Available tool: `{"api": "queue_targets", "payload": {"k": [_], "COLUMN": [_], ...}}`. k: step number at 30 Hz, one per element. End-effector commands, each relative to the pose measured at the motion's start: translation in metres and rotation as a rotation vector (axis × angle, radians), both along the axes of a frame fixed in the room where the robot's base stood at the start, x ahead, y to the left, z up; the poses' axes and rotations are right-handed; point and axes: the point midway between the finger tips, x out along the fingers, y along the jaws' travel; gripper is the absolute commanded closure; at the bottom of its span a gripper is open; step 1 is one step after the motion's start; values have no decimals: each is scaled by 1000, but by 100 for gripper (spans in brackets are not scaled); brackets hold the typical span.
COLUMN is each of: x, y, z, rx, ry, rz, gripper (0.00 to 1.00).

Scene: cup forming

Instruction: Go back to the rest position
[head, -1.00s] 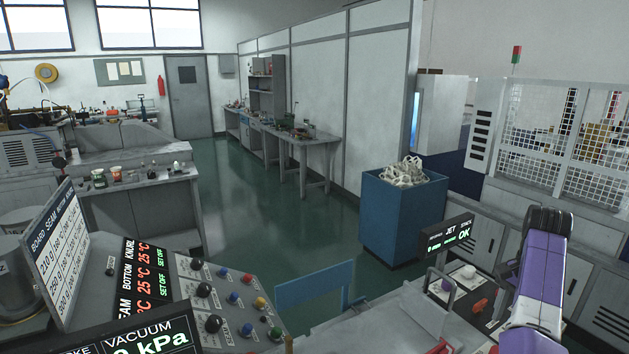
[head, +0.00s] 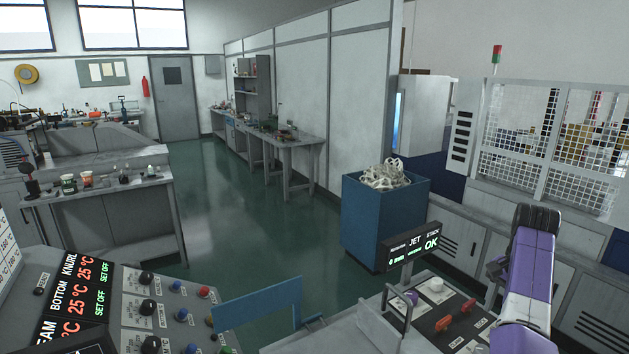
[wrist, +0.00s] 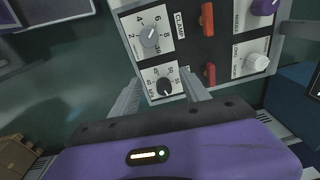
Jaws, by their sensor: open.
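My gripper (wrist: 160,78) shows in the wrist view with its two grey fingers apart and nothing between them. Beyond the fingertips is a control panel (wrist: 192,50) with knobs, dials and red switches, one label reading CLAMP. I cannot tell the exact gap between the fingers and the panel. In the head view my purple arm stands at the right, and its gripper end is hidden.
A switch panel (head: 447,312) with a JET STACK OK display (head: 411,246) is left of my arm. A button console (head: 165,312) is at lower left. A blue bin (head: 384,222) holds pale scrap. A blue barrier (head: 257,304) stands between. Green floor (head: 262,225) beyond is clear.

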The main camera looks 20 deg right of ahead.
Motion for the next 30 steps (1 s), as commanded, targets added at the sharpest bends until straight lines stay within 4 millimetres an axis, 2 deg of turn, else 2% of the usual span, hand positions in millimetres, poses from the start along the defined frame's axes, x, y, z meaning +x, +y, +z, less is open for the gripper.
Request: {"api": "queue_targets", "payload": {"k": [5,9,13,19,23,25,30], "x": [14,29,37,45,48,47,42], "y": [-21,-44,-65,-83,-77,-66,-22], "z": [10,28,37,35,26,20,5], "rx": [-89,-202,-326,-567,-747,-841,-1032], "ry": [-72,-150,-216,-304,-357,-386,-457], "rz": [25,50,78,162,252,311,457], "gripper": [46,46,46,46,46,46,46]}}
